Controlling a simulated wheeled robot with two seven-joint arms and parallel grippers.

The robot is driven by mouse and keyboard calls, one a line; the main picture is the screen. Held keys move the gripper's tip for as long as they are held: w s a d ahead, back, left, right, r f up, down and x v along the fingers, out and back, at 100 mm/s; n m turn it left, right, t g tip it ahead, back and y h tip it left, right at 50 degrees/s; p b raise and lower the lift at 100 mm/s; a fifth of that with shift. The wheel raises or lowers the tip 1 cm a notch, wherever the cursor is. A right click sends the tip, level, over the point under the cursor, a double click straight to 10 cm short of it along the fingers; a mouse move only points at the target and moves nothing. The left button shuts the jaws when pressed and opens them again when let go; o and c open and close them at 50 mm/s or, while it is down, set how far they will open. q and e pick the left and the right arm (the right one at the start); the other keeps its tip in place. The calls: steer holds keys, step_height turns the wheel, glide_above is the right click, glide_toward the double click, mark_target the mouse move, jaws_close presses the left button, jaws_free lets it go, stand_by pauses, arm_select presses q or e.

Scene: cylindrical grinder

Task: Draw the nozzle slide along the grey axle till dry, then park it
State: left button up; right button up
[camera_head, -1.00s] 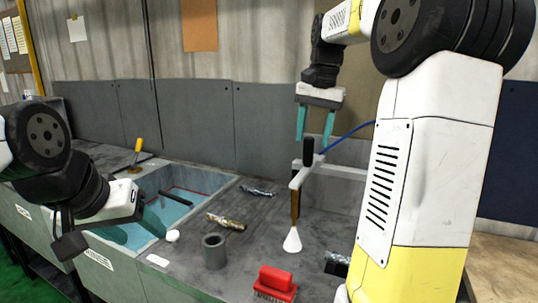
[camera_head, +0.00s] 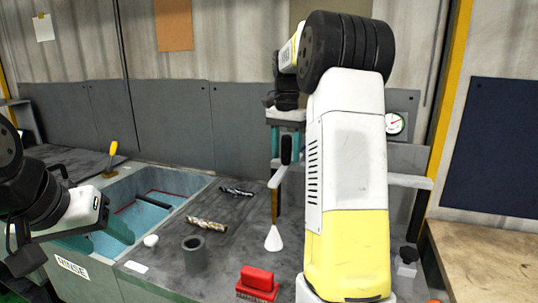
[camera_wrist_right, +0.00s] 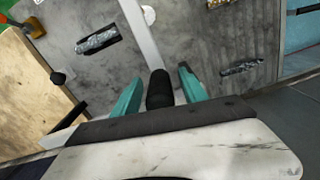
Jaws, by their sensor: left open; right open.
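The nozzle slide shows a black upright handle (camera_head: 286,150), a pale arm (camera_head: 278,177) and a white cone nozzle (camera_head: 274,238). My right gripper (camera_head: 286,142) is open, its teal fingers either side of the handle. The wrist view also shows the black handle (camera_wrist_right: 160,90) between the open fingers. A silver-grey piece in a dark holder (camera_wrist_right: 97,41), apparently the grey axle, lies beside the slide's pale arm; my right arm hides it in the head view.
A rinse basin (camera_head: 196,187) is at left with a yellow-handled tool (camera_head: 112,155) behind. Another silver piece (camera_head: 237,191), a brass-coloured piece (camera_head: 207,225), a grey cup (camera_head: 194,255) and a red brush (camera_head: 257,281) stand on the bench. A pressure gauge (camera_head: 396,123) is at right.

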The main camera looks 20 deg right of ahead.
steer(key=shift+f, duration=0.5)
jaws_close()
stand_by(1.1)
